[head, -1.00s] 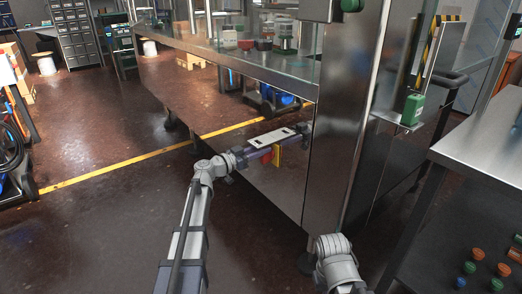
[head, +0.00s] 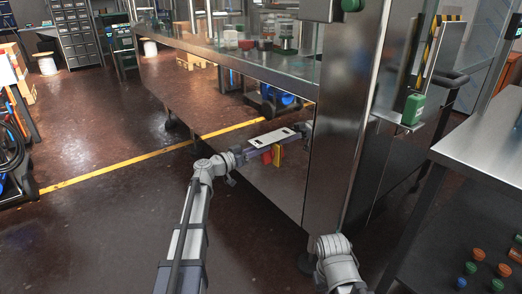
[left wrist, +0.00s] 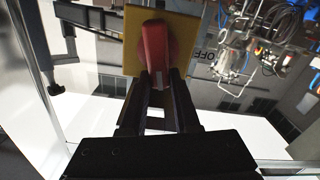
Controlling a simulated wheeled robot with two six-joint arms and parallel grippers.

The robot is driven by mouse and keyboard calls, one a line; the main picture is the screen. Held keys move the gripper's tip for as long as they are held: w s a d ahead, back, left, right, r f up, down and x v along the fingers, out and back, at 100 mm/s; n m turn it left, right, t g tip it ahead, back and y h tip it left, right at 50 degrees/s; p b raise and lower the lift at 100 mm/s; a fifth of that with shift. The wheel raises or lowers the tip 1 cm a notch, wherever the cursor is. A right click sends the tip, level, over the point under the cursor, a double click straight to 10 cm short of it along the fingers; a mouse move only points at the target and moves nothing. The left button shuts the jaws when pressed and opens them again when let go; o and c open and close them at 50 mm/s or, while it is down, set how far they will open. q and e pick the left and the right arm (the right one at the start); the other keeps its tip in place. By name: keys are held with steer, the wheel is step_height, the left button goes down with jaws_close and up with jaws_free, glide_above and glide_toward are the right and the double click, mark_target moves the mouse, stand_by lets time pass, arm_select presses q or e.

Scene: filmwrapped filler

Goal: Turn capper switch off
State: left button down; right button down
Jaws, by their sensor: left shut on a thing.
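The capper switch has a red handle (left wrist: 154,46) on a yellow plate (left wrist: 185,40), seen close up in the left wrist view. The handle stands roughly upright in that picture, and the letters OFF show on the grey surface to the right of the plate. My left gripper (left wrist: 157,80) is shut on the lower end of the handle, one black finger on each side. In the head view the red and yellow patch (head: 277,154) shows small, low by the steel machine, and my arm hides the fingertips. My right arm shows only in part at the bottom, its gripper out of view.
The steel machine cabinet (head: 334,125) stands in the middle, with a glass-sided deck (head: 215,55) above my left arm. A steel table (head: 485,135) is at the right.

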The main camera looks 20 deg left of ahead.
arm_select(q)
steer(key=shift+w+a+f+n+b, duration=0.25)
steer(key=shift+f+n+b, duration=0.2)
steer(key=shift+n, duration=2.05)
steer(key=shift+w+a+f+n+b, duration=0.25)
steer(key=shift+f+n+b, duration=0.2)
steer(key=shift+n, duration=2.05)
steer(key=shift+w+a+f+n+b, duration=0.15)
steer(key=shift+a+f+n+b, duration=0.3)
steer(key=shift+n, duration=2.05)
steer(key=shift+d, duration=0.1)
steer(key=c, duration=0.6)
jaws_free()
steer(key=shift+c, duration=0.2)
steer(key=v, duration=0.7)
steer(key=shift+s+a, duration=0.25)
steer(key=shift+s, duration=0.1)
